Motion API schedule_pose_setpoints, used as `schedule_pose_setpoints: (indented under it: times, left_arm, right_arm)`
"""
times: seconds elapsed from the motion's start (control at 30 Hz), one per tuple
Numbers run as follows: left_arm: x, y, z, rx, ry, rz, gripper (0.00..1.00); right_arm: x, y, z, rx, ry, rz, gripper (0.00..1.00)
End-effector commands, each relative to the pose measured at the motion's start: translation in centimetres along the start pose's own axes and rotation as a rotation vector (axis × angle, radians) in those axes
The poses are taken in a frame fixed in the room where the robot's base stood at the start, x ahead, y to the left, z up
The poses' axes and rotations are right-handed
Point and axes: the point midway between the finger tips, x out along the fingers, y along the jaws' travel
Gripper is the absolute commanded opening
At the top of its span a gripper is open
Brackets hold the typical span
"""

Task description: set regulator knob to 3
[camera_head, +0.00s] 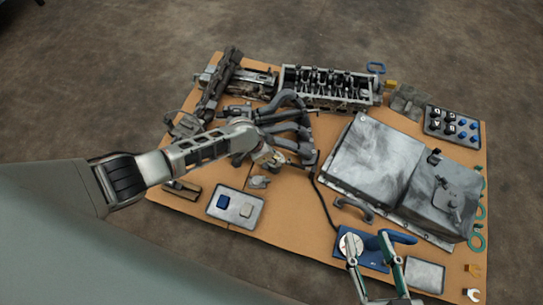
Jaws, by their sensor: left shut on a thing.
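A blue regulator base (374,261) lies near the front of the orange-brown board, with a round pale dial or knob (350,243) on its left part. Its markings and setting are too small to read. My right gripper (374,246) comes in from the bottom edge, its fingers spread over the base, one close to the dial; contact cannot be told. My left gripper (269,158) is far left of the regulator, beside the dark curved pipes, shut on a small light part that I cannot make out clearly.
A grey tray (235,219) holds a blue and a beige block. Dark curved pipes (291,125) and an engine head (325,87) lie behind. Large grey metal housings (375,155) stand right of centre. An empty-looking tray (425,275) lies right of the regulator.

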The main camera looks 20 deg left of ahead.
Motion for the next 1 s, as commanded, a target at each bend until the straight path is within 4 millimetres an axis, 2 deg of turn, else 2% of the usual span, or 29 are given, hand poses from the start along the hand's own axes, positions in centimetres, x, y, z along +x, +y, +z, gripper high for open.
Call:
schedule_pose_setpoints:
  times: [0.03, 0.5, 1.0]
  left_arm:
    - [-0.7, -0.2, -0.6, -0.035, 0.004, -0.021, 0.05]
    - [-0.2, 0.5, -0.1, -0.367, -0.003, -0.152, 0.05]
    - [0.2, 0.6, 0.3, -0.491, -0.007, -0.203, 0.05]
  right_arm:
    - [-0.2, 0.1, -0.3, -0.013, 0.000, 0.002, 0.40]
    - [-0.9, 1.5, 1.9, -0.086, -0.067, 0.025, 0.40]
    - [-1.0, 1.9, 2.7, -0.104, -0.088, 0.029, 0.40]
